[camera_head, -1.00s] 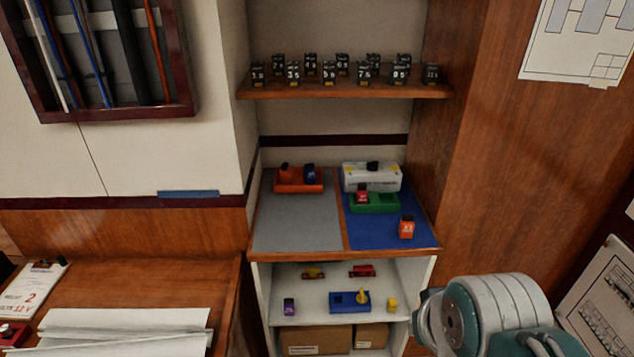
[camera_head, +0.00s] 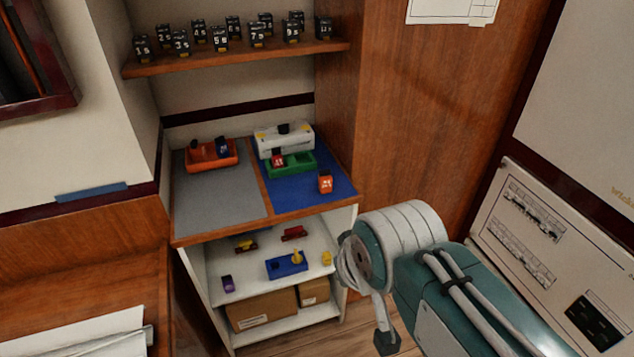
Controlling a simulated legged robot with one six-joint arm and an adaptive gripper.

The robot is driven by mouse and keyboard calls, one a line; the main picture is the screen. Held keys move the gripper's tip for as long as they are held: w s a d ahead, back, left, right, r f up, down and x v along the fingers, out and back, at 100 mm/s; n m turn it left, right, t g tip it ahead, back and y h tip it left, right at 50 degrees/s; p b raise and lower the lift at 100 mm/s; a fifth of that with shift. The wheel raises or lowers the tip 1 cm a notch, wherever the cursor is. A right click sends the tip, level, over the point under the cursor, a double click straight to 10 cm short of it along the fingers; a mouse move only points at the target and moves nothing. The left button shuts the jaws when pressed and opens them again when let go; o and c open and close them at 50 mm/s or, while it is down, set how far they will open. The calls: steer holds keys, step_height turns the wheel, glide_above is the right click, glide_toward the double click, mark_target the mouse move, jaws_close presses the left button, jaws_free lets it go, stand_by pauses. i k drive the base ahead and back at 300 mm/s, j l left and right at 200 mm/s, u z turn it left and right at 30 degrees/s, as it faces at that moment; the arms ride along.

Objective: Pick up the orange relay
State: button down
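The orange relay (camera_head: 326,182) is a small upright block with pale marks on its front. It stands on the blue mat (camera_head: 296,199), near the counter's right front edge. A green holder (camera_head: 296,166) with a red relay (camera_head: 277,158) is behind and left of it. My arm, teal and white, fills the lower right, apart from the orange relay. A small dark end piece (camera_head: 387,341) shows below the arm joint, low over the floor. I cannot make out its fingers, and nothing is seen held in it.
An orange tray (camera_head: 228,160) stands on the grey mat (camera_head: 215,205), and a white box (camera_head: 298,136) behind the green holder. Several black relays line the upper shelf (camera_head: 240,58). The lower shelf holds a blue holder (camera_head: 284,268) and small coloured parts. A wood wall (camera_head: 430,130) rises at right.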

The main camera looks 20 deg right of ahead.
mark_target(325, 181)
steer(key=i+l, duration=0.35)
steer(key=i, duration=0.15)
steer(key=i+l, duration=0.3)
steer(key=i, duration=0.2)
